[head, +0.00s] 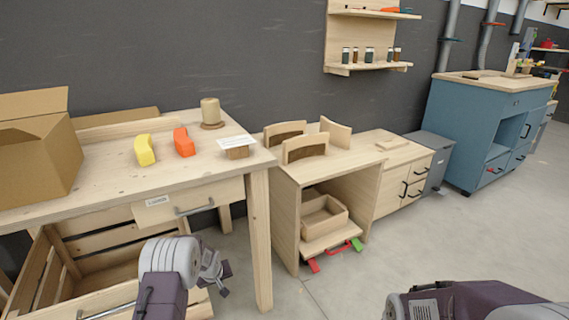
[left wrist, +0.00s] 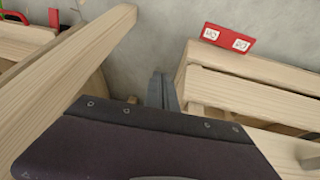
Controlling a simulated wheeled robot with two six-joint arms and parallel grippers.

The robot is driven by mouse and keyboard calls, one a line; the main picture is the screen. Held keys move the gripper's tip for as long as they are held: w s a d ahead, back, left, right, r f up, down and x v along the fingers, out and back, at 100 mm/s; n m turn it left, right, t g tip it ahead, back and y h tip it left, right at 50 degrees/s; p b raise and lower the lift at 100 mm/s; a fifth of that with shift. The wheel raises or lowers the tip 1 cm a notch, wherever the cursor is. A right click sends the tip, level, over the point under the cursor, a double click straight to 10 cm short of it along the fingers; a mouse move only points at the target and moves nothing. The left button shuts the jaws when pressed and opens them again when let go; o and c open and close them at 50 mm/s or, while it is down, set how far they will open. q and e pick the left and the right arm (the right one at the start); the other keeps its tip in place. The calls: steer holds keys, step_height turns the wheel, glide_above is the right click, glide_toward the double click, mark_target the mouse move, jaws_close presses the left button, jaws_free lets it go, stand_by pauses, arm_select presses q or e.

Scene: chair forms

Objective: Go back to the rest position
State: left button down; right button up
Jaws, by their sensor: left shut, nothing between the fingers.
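My left arm comes up from the bottom of the head view, in front of the wooden workbench (head: 105,170). My left gripper (head: 222,284) is below the bench top, left of the bench's front right leg. It is shut and holds nothing. In the left wrist view the grey fingers (left wrist: 165,92) show closed together, between a pale wooden beam (left wrist: 75,75) and a slatted wooden crate (left wrist: 245,85). Part of my right arm lies at the bottom right of the head view, and its gripper is out of frame.
The bench carries a cardboard box (head: 42,145), a yellow block (head: 144,150), an orange block (head: 184,142) and a wooden cylinder (head: 211,111). A low cabinet (head: 287,220) with curved wooden parts stands to its right. Grey floor (head: 420,230) at the right is clear.

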arm_select(q)
steer(key=s+d+r+m+t+p, duration=0.1)
steer(key=s+d+r, duration=0.2)
steer(key=r, duration=0.7)
steer(key=s+d+r+p, duration=0.1)
steer(key=s+d+r, duration=0.2)
steer(key=r, duration=0.7)
steer(key=s+d+f+m+g+h, duration=0.1)
steer(key=s+m+g, duration=0.1)
steer(key=s, duration=1)
steer(key=s+d+f+m+g, duration=0.1)
steer(key=s+d+m+g, duration=0.15)
steer(key=s, duration=1.05)
step_height(320, 180, up, 38)
steer(key=p, duration=3.8)
steer(key=shift+w+a+p, duration=0.3)
steer(key=shift+w+p, duration=0.05)
steer(key=shift+p, duration=0.05)
